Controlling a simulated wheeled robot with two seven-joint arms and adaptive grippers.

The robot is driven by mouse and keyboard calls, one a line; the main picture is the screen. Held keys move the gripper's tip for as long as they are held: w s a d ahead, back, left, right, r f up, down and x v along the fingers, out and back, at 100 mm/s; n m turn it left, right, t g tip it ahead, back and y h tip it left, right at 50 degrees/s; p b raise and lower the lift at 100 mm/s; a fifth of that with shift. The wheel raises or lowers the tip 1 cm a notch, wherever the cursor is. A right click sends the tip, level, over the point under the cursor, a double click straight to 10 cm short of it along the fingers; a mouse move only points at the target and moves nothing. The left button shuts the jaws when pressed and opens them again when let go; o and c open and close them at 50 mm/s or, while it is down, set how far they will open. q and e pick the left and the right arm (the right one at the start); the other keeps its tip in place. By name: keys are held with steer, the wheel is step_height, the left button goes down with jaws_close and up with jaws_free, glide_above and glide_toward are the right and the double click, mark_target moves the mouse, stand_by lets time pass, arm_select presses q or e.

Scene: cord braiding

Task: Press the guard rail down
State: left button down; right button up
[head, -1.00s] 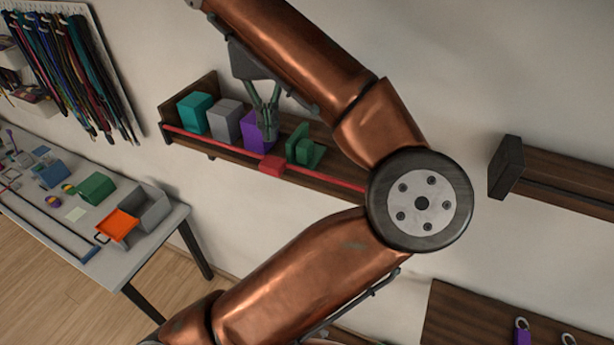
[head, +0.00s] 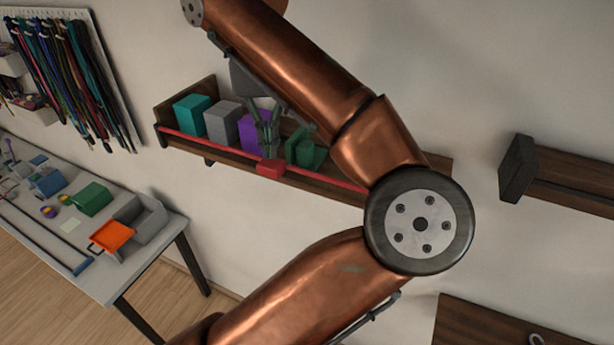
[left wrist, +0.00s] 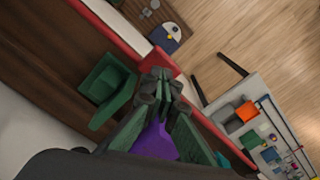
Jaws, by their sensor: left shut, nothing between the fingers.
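The guard rail (head: 200,138) is a thin red bar along the front of a dark wooden wall shelf, with a red tab (head: 270,169) near its middle. In the left wrist view the rail (left wrist: 103,27) crosses diagonally, and its red tab (left wrist: 162,62) is just beyond my fingertips. My left gripper (head: 269,156) is shut and empty, with its tips right by the tab; I cannot tell whether they touch. It also shows in the left wrist view (left wrist: 160,76). My arm hides the rail's right end. My right gripper is not in view.
On the shelf stand a teal box (head: 192,115), a grey box (head: 223,120), a purple box (head: 253,133) partly behind my gripper, and a green bracket-like piece (head: 304,150). A table (head: 128,277) with small items is at the left. Another shelf (head: 575,185) is at the right.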

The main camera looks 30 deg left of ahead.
mark_target(271, 163)
arm_select(q)
steer(key=shift+f, duration=0.45)
steer(key=shift+f+b, duration=0.25)
steer(key=shift+b, duration=0.05)
steer(key=shift+f, duration=0.35)
steer(key=shift+f+b, duration=0.6)
steer(key=shift+f, duration=0.45)
steer(key=shift+f+b, duration=0.5)
steer(key=shift+f, duration=0.1)
steer(key=shift+f+b, duration=0.3)
steer(key=shift+f, duration=0.2)
